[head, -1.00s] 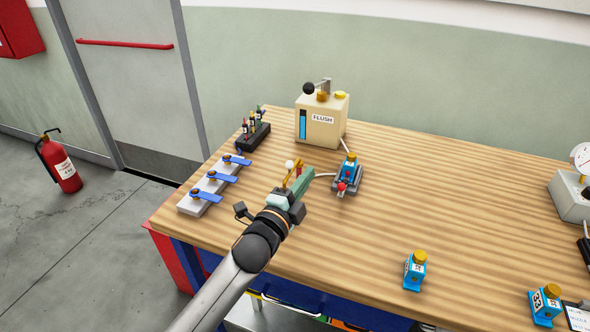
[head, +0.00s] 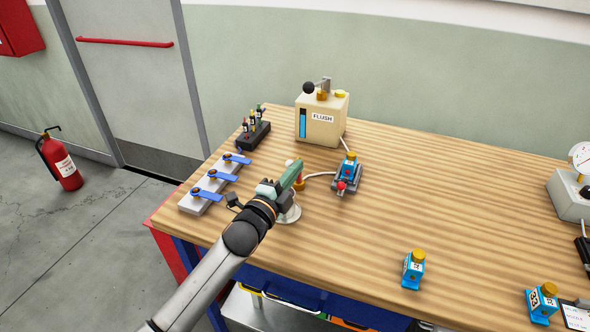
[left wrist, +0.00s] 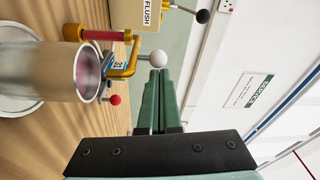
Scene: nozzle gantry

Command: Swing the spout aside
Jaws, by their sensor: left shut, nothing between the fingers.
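The spout (left wrist: 130,62) is a gold arm with a white ball knob (left wrist: 157,58), on a red and gold post (left wrist: 100,35) in the left wrist view. In the head view my gripper hides most of it; only a bit of the post (head: 300,184) shows. My left gripper (head: 296,167) is above the table at the spout. Its green fingers are shut and empty (left wrist: 159,74), with the tips close to the white knob; I cannot tell whether they touch. A metal cup (left wrist: 50,72) stands beside the spout. My right gripper is out of view.
The flush box (head: 321,120) stands behind, with a dark rack (head: 255,135) beside it. A strip with blue levers (head: 212,186) lies left. A blue unit with a red knob (head: 346,178) stands right of the gripper. The middle right of the table is mostly clear.

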